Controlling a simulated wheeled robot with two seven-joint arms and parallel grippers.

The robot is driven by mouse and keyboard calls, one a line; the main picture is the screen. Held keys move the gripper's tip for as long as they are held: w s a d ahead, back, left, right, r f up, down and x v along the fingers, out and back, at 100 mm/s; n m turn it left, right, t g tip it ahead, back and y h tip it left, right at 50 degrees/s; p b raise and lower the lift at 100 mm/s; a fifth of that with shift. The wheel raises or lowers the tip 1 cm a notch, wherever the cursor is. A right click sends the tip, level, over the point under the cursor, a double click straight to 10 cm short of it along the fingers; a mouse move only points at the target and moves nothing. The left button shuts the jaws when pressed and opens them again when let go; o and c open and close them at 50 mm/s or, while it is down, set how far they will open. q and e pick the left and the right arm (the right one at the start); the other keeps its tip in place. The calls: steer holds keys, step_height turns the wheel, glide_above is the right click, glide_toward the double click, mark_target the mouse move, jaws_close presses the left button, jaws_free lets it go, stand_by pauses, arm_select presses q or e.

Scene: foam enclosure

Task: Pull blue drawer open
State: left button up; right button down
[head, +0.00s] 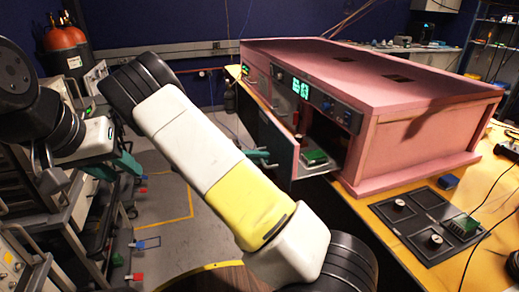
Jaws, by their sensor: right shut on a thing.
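The blue drawer (278,146), with a dark blue-green front, sticks out of the left face of the pink cabinet (400,140). A green block-like item (315,157) lies inside it. My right gripper (264,155) shows only its teal fingertips at the drawer front; the rest is hidden behind my white and yellow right arm. It is shut at the front, where the handle is too small and covered to see clearly. My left gripper (116,168) is at the left, away from the cabinet, with its teal fingers spread and nothing visible between them.
The cabinet stands on a yellow table (359,224). A black mat (418,213) with round pieces and a green block lies at the right, near a small blue block (448,182) and cables. Racks and drawer units stand at the left.

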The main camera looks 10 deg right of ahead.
steer(key=shift+v, duration=0.8)
steer(key=shift+f, duration=0.2)
steer(key=c, duration=1.5)
jaws_free()
